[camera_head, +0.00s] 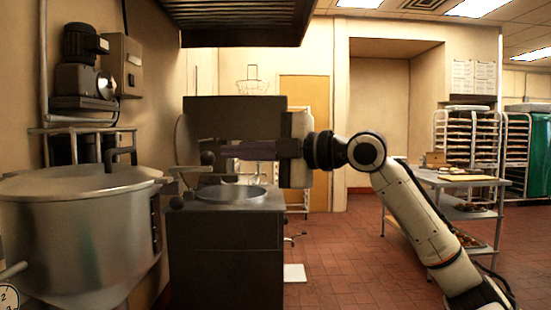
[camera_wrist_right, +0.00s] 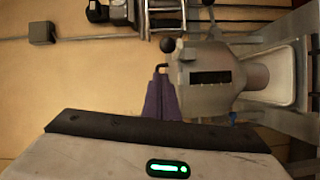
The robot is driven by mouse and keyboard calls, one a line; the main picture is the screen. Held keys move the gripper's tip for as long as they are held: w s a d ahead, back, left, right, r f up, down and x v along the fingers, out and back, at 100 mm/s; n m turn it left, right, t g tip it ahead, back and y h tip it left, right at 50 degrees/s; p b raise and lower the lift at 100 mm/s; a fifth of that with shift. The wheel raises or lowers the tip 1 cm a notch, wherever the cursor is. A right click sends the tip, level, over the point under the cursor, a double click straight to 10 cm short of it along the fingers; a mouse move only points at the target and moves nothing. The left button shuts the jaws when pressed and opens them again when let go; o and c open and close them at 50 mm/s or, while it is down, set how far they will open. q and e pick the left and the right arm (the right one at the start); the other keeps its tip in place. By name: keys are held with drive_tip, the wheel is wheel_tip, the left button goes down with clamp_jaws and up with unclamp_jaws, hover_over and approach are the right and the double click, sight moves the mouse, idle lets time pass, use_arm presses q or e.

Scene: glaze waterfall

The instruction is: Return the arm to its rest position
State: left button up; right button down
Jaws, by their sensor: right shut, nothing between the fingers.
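My right arm comes in from the right in the head view and reaches left at about mid-height. Its right gripper (camera_head: 232,151) has dark purplish fingers, shut and empty, in front of a grey boxy machine on a dark cabinet (camera_head: 225,245). I cannot tell whether the fingers touch the machine. In the right wrist view the purple fingers (camera_wrist_right: 160,100) show closed together, near a silver machine part (camera_wrist_right: 210,75) with black knobs. My left gripper is not in view.
A large steel kettle (camera_head: 85,225) stands at the left. A round metal pan (camera_head: 231,193) sits on the cabinet. A steel table (camera_head: 455,180) with food and tray racks (camera_head: 470,140) stand at the right. The red tiled floor between is mostly clear.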

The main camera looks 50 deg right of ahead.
drive_tip(key=s+d+b, duration=0.2)
drive_tip(key=s+d, duration=0.2)
drive_tip(key=shift+s+d, duration=0.4)
